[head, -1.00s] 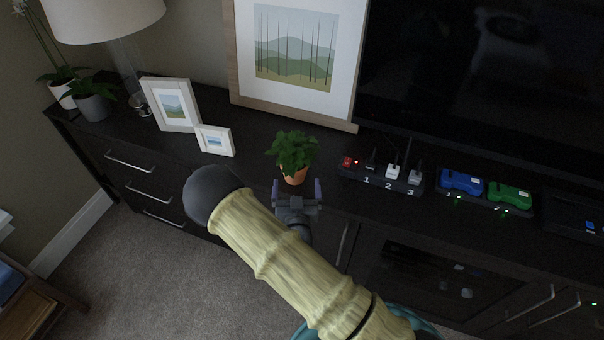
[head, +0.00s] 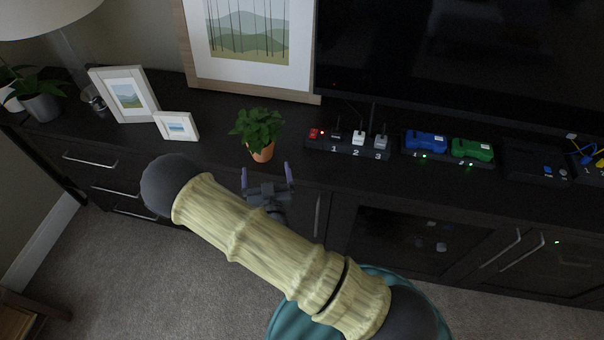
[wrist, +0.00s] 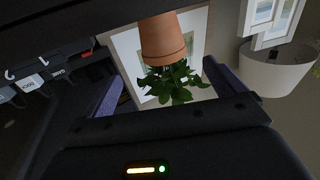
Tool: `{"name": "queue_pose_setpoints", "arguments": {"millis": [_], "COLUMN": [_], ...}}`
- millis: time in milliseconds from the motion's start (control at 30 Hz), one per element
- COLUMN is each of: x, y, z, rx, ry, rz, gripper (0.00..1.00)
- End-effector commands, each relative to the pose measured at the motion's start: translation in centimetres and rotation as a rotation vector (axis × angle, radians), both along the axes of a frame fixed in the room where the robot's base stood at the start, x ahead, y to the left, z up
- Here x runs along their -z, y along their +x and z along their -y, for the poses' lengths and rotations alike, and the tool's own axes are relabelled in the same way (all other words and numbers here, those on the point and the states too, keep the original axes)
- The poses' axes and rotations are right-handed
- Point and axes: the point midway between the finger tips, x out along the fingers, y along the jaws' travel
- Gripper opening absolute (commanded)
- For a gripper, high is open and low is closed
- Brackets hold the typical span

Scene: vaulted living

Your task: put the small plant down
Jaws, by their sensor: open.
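The small plant (head: 257,130) has green leaves in a terracotta pot and stands upright on the dark cabinet top (head: 215,150), near its front edge. In the wrist view the plant's pot (wrist: 163,38) shows upside down, beyond the fingers. My gripper (head: 267,175) is open and empty, just in front of the pot and a little to its right. Its two purple-grey fingers are apart from the pot, and it also shows in the wrist view (wrist: 162,90).
A small white frame (head: 177,126) and a larger one (head: 124,94) stand left of the plant. A power strip (head: 347,148) with plugs lies to its right, then blue (head: 426,142) and green (head: 472,149) devices. A big framed picture (head: 205,75) and a television (head: 430,70) stand behind.

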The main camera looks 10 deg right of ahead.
Motion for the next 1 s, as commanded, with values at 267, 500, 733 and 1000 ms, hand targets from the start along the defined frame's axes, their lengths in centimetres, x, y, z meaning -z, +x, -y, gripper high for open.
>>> {"name": "queue_pose_setpoints", "arguments": {"millis": [267,500,733,1000], "x": [-0.2,-0.7,-3.0,-7.6], "y": [1.6,2.1,0.5,-4.1], "z": [2.5,6.0,8.5,11.6], "rx": [0.109,0.219,0.223,0.141], "ry": [0.055,0.143,0.195,0.172], "rz": [-0.158,-0.471,-0.747,-1.020], "gripper": [0.95,0.95,0.95,0.95]}}
